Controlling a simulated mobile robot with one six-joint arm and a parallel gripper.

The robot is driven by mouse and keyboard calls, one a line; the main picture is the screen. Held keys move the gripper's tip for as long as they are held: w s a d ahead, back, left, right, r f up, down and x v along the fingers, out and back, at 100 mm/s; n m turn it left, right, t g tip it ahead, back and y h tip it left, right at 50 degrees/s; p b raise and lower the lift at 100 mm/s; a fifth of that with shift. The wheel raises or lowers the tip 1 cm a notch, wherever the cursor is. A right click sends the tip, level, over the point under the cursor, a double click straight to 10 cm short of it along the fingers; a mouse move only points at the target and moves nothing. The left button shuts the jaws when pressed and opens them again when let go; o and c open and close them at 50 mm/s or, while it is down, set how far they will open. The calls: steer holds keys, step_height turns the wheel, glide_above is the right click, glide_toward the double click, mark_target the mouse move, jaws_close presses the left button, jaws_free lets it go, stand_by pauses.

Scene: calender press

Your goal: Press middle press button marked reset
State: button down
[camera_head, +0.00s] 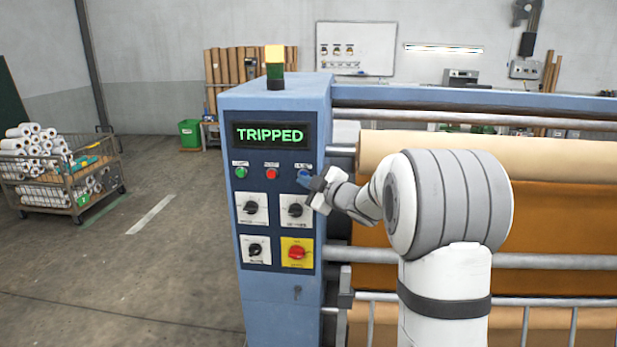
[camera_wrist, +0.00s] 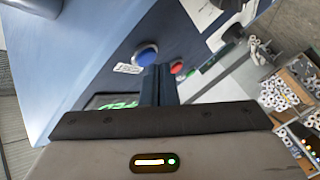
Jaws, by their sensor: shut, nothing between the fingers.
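The blue press (camera_head: 285,97) has a dark panel with a row of three buttons: green (camera_head: 240,172) at left, red (camera_head: 271,173) in the middle and blue (camera_head: 304,174) at right. Their small labels are too blurred to read. My gripper (camera_head: 314,184) is shut and empty, close to the blue button. The display (camera_head: 270,134) above reads TRIPPED in green.
Below the buttons are black rotary switches (camera_head: 251,209) and a red knob on a yellow plate (camera_head: 297,252). Rollers and rails (camera_head: 560,262) run right of the panel, behind my arm. A wire cart of rolls (camera_head: 62,170) stands far left, with open floor between.

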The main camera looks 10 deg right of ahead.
steer(key=shift+w+d, duration=0.1)
steer(key=shift+w, duration=0.25)
stand_by(0.5)
stand_by(0.3)
steer(key=shift+s+a, duration=0.25)
steer(key=shift+s, duration=0.5)
steer(key=shift+b, duration=0.3)
steer(key=s, duration=0.1)
steer(key=s+a+b, duration=0.1)
steer(key=s, duration=0.2)
steer(key=shift+s+a+b, duration=0.25)
steer(key=shift+s+b, duration=0.15)
